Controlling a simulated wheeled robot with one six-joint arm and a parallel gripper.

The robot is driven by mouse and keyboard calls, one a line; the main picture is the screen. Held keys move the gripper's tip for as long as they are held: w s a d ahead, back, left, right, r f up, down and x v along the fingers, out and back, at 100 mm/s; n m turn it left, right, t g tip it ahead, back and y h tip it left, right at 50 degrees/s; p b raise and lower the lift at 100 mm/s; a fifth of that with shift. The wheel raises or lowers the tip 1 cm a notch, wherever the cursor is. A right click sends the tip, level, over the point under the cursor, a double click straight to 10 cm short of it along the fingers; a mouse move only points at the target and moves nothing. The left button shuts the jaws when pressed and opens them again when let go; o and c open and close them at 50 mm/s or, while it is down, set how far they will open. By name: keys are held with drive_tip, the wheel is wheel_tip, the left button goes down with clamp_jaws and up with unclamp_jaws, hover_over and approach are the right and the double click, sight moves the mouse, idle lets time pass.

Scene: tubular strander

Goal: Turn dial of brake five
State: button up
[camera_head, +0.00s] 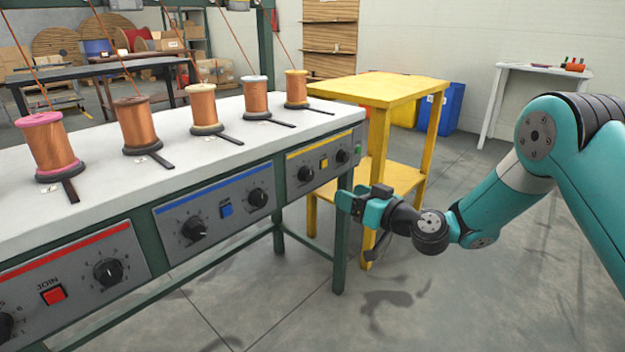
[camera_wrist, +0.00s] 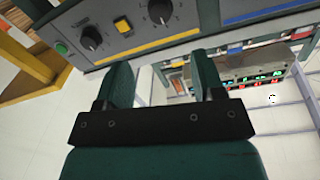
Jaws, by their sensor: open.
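The panel front carries black dials with white marks in pairs. On the yellow-striped panel (camera_head: 320,163) the right-hand dial (camera_head: 342,156) and the left-hand dial (camera_head: 306,173) flank a yellow button (camera_head: 324,163). No readable label shows which dial belongs to brake five. In the wrist view, the dial by the green button shows at upper left (camera_wrist: 92,38) and the other dial at the top (camera_wrist: 160,12). My gripper (camera_head: 350,202) is open and empty, in front of and below the yellow-striped panel, apart from the dials. Its two fingers (camera_wrist: 164,78) show spread in the wrist view.
A blue-striped panel (camera_head: 212,210) and a red-striped panel (camera_head: 75,275) continue to the left. Several copper spools stand on the white bench top (camera_head: 90,165). A yellow table (camera_head: 378,90) stands close behind my gripper. Grey floor (camera_head: 460,290) is open at right.

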sight(310, 176)
drive_tip(key=x, duration=1.2)
drive_tip(key=shift+w+a+b, duration=0.15)
drive_tip(key=shift+a+b, duration=0.05)
drive_tip(key=shift+b, duration=0.15)
drive_tip(key=c, duration=0.9)
